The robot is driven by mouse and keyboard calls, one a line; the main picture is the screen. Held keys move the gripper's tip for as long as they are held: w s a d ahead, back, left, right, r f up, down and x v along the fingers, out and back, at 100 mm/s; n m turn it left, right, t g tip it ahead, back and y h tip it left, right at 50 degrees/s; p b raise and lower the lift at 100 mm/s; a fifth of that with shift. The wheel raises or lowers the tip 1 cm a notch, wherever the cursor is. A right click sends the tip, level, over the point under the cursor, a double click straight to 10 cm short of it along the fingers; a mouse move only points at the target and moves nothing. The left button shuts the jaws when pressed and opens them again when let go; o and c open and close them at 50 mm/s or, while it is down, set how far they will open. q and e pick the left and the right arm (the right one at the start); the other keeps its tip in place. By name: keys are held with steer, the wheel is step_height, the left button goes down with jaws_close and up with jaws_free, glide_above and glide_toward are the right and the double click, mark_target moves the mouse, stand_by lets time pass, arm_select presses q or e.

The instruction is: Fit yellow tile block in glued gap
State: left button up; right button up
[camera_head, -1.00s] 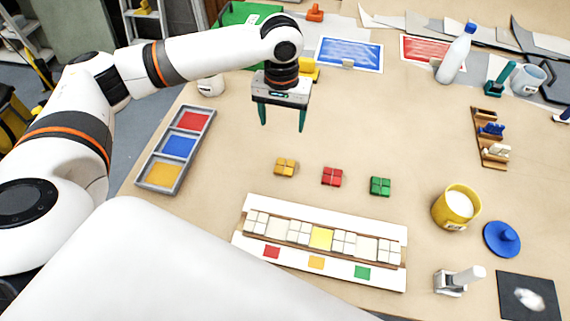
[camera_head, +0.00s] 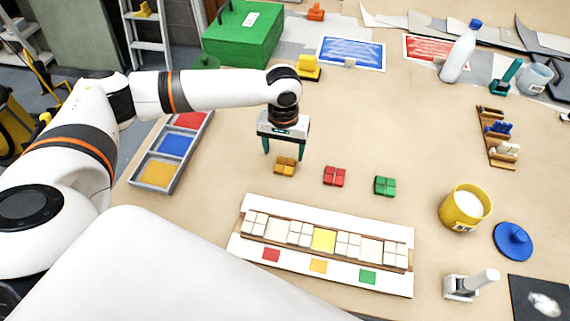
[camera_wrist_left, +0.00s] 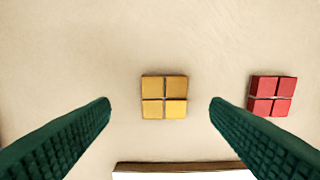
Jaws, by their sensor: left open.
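The yellow tile block (camera_head: 285,166) lies on the table, a square of small yellow tiles. My left gripper (camera_head: 287,150) is open and empty above it. In the left wrist view the yellow block (camera_wrist_left: 164,97) shows ahead between the two spread green fingers (camera_wrist_left: 160,108), not touching them. The white panel (camera_head: 408,238) lies in front with a row of cream tile blocks. Its middle gap shows a bright yellow patch (camera_head: 324,239); pale gaps lie on either side. Red, orange and green marks line its front strip. My right gripper is not in view.
A red tile block (camera_head: 334,176) and a green one (camera_head: 385,186) lie to the right of the yellow block. A tray with red, blue and yellow compartments (camera_head: 205,136) stands left. A yellow pot (camera_head: 451,216), blue lid (camera_head: 513,241) and small white tool (camera_head: 461,288) stand right.

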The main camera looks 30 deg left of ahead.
mark_target(285, 163)
arm_select(q)
steer(key=shift+w+d+f+p, duration=0.15)
steer(key=shift+f+p, duration=0.1)
steer(key=shift+f, duration=0.95)
steer(key=shift+s+d+f+p, duration=0.1)
steer(key=shift+f+p, duration=0.15)
steer(key=shift+f, duration=0.9)
steer(key=c, duration=1.1)
